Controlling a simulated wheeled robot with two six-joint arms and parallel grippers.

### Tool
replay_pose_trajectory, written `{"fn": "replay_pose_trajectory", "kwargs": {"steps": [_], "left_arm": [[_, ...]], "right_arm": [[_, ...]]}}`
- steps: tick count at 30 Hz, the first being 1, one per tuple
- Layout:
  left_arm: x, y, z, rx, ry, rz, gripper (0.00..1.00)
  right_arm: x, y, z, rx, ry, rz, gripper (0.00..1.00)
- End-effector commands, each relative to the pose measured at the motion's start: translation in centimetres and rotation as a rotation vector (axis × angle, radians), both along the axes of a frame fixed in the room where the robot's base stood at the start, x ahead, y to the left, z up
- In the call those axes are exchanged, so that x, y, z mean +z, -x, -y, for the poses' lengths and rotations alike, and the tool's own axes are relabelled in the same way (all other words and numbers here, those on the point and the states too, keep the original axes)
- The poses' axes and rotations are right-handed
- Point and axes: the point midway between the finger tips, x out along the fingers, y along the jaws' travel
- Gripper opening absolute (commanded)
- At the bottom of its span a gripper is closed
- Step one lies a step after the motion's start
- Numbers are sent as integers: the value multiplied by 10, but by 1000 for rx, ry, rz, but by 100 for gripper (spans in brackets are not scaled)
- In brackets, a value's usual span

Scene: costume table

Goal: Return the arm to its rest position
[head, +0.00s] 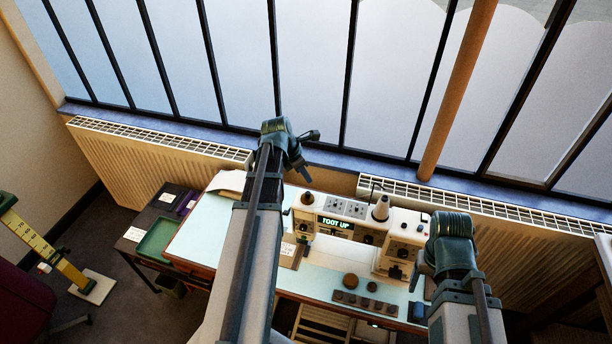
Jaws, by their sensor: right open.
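My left arm reaches up from the bottom over the left part of the table (203,231). My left gripper (308,156) is raised near the table's back edge, in front of the window and radiator. Its jaws point right and down, and I cannot tell how far apart they are. My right gripper (416,276) is at the right end of the table, beside the cream machine (403,248). It is open and looks empty. Part of the table is hidden behind my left arm.
A dark strip with round knobs (364,304) lies in front. A green tray (157,237) stands left of the table. Radiators (150,160) and a window line the back.

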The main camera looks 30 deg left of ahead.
Motion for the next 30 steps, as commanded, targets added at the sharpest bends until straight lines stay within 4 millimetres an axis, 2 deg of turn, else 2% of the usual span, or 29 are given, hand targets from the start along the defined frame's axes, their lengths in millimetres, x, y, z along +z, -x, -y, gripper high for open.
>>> {"fn": "replay_pose_trajectory", "kwargs": {"steps": [16,30], "left_arm": [[-1,0,0,0,0,0,0],[-14,0,0,0,0,0,0]], "right_arm": [[-1,0,0,0,0,0,69],[-14,0,0,2,0,0,69]]}}
